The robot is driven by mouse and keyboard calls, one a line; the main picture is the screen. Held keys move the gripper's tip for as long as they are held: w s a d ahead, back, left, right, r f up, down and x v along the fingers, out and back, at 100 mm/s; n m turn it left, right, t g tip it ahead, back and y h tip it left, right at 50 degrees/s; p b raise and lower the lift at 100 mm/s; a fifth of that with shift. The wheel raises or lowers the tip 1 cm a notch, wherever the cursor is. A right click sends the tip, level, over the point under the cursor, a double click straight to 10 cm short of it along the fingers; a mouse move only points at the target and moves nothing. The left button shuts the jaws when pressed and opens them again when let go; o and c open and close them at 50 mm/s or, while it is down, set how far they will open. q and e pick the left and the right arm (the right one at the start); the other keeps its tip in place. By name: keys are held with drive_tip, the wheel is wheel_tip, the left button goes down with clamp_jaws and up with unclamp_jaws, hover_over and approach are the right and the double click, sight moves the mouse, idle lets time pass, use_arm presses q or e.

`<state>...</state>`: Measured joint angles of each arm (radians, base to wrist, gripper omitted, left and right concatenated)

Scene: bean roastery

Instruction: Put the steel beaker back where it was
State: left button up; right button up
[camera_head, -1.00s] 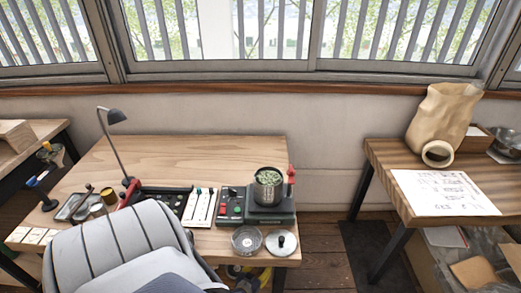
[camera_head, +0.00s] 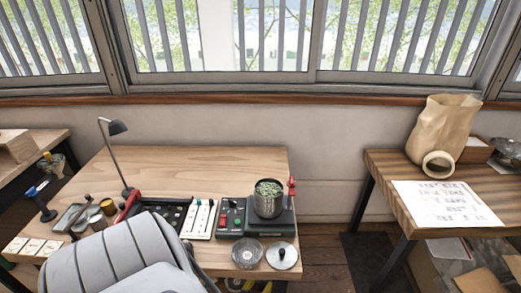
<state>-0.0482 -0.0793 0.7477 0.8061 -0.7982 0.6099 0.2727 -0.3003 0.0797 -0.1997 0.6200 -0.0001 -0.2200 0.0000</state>
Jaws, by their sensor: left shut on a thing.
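The steel beaker (camera_head: 268,206) stands upright on the dark scale (camera_head: 284,222) near the right end of the wooden workbench. It is filled close to the rim with pale green beans. I cannot make out the fingers of my left gripper in the head view, and no gripper shows clearly around the beaker. My right gripper is not in view.
A glass dish (camera_head: 247,254) and a round steel lid (camera_head: 282,257) lie in front of the scale. A red-topped upright (camera_head: 292,187) stands close behind the beaker. A grey chair (camera_head: 118,262) covers the left front. The bench's back (camera_head: 205,165) is clear.

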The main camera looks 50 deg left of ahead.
sight(259, 287)
use_arm(q)
drive_tip(key=o, duration=1)
drive_tip(key=shift+f, duration=0.1)
drive_tip(key=shift+o, duration=0.2)
drive_tip(key=shift+v, duration=3.75)
drive_tip(key=s+d+f+m+g+h, duration=0.45)
drive_tip(key=s+d+f, duration=0.55)
drive_tip(key=d+f, duration=0.35)
drive_tip(key=s+d+f+m+g, duration=0.1)
drive_tip(key=s+f+m+g, duration=0.1)
drive_tip(key=s, duration=0.7)
drive_tip(key=s+d+f+m+g, duration=0.1)
drive_tip(key=s+f+g, duration=0.3)
drive_tip(key=s, duration=0.5)
drive_tip(key=shift+s+f+m+g+h, duration=0.2)
drive_tip(key=shift+f+m+g+h, duration=0.15)
drive_tip(key=shift+f+m+h, duration=0.25)
drive_tip(key=shift+d+f, duration=0.1)
